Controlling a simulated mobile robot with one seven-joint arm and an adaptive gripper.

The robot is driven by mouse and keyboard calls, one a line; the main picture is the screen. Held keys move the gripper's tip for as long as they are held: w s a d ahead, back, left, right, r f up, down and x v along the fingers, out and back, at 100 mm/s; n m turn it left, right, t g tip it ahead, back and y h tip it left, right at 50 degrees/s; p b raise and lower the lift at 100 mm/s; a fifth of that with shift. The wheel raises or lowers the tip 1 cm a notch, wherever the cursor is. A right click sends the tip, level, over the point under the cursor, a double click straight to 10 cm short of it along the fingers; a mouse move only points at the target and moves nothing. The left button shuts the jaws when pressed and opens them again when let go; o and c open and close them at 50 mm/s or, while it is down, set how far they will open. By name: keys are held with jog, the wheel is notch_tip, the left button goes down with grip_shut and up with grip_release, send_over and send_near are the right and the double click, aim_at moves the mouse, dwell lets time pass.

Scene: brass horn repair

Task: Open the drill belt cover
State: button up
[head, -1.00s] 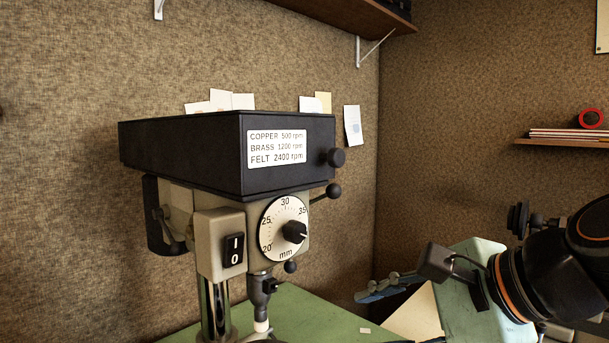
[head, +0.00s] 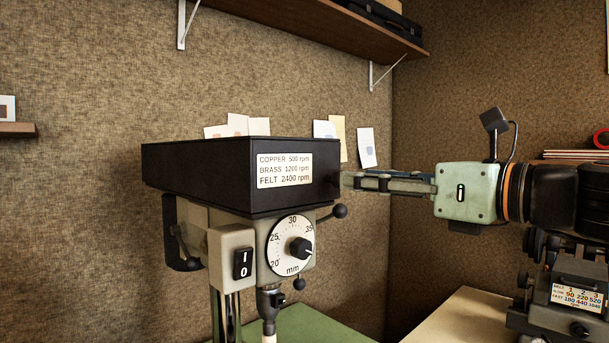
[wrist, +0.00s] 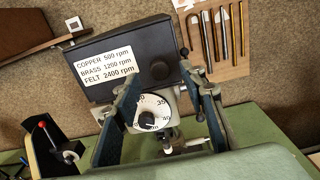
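The drill belt cover (head: 205,175) is a black box on top of the drill press, closed flat, with a white speed label (head: 284,170). Its round black knob (wrist: 160,70) shows in the wrist view at the label's right. My gripper (head: 346,182) comes in from the right, level with the cover's front right corner. In the wrist view its two blue-grey fingers (wrist: 160,76) are spread, with the knob between and beyond their tips. In the head view the fingers mostly hide the knob. I cannot tell whether they touch it.
Below the cover are a depth dial (head: 290,242), a switch box (head: 232,257) and a ball-ended lever (head: 339,211). A second machine with a belt label (head: 577,296) stands at the lower right. A shelf (head: 330,22) runs above. Paper notes (head: 366,148) hang behind.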

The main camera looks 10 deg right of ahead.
jog(key=shift+x, duration=2.2)
jog(key=shift+c, duration=0.2)
grip_shut()
